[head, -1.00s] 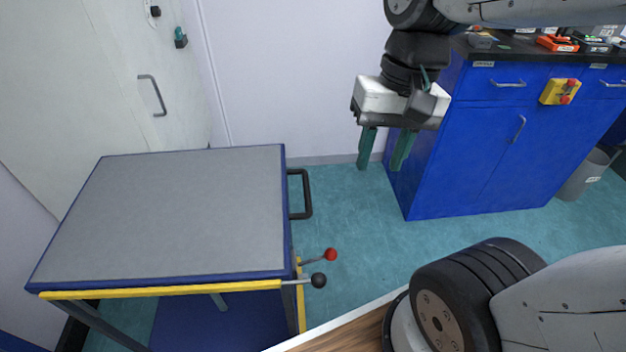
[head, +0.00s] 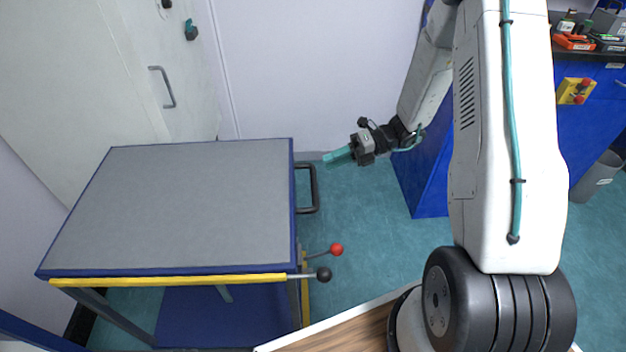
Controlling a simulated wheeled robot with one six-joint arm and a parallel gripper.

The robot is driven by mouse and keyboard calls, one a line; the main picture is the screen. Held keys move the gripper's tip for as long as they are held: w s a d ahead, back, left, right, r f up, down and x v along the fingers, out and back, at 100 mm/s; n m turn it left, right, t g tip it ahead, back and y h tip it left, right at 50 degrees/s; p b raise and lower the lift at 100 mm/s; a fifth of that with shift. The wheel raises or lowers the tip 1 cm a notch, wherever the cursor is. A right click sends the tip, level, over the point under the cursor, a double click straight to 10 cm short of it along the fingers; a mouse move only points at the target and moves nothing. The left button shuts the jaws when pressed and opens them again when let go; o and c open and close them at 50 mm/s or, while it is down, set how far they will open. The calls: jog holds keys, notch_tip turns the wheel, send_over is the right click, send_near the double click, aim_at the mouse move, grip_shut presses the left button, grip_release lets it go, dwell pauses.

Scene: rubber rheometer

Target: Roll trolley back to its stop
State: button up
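The trolley (head: 190,200) stands at the left with a bare grey top, a blue frame and a yellow front edge strip. Its black handle (head: 315,188) sticks out from the right side. A red-knobbed lever (head: 337,249) and a black-knobbed lever (head: 324,274) project at its front right corner. My gripper (head: 326,159) points left, its teal fingers near the upper end of the handle and apparently apart from it. The fingers overlap in this view, so their opening is hidden. I cannot make out the trolley's stop.
A blue cabinet (head: 422,185) stands at the right behind my arm, with a yellow box with red buttons (head: 576,91) on it. A grey bin (head: 597,178) is at the far right. A door (head: 100,90) is behind the trolley. Teal floor (head: 370,220) is clear right of the trolley.

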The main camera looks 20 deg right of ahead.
aim_at(313, 177)
notch_tip(313, 177, down, 8)
jog(key=w+d+m+t, duration=0.2)
jog(key=d+m+t, duration=0.1)
jog(key=m, duration=0.3)
jog(key=x, duration=0.8)
jog(key=shift+s+a+r, duration=0.1)
jog(key=shift+s+r, duration=0.05)
jog(key=shift+s, duration=0.15)
jog(key=shift+c, duration=0.3)
grip_shut()
